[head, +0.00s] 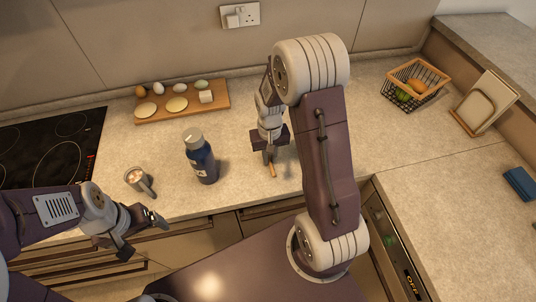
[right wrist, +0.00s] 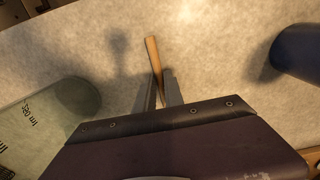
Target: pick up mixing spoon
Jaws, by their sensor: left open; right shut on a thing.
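The mixing spoon (head: 272,169) is a thin wooden stick over the counter. It also shows in the right wrist view (right wrist: 152,58), where its handle rises from between two grey fingers. My right gripper (head: 270,157) is shut on the spoon, low over the counter. It also shows in the right wrist view (right wrist: 161,85). The spoon's other end is hidden by the gripper. I cannot tell whether the spoon touches the counter. My left gripper (head: 141,232) is open and empty in front of the counter's front edge, below the mug.
A dark blue bottle (head: 203,165) stands left of my right gripper. A wooden board (head: 217,97) with eggs and flat rounds lies at the back. A wire basket (head: 436,79) and a wooden rack (head: 476,112) stand right. The counter between bottle and gripper is clear.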

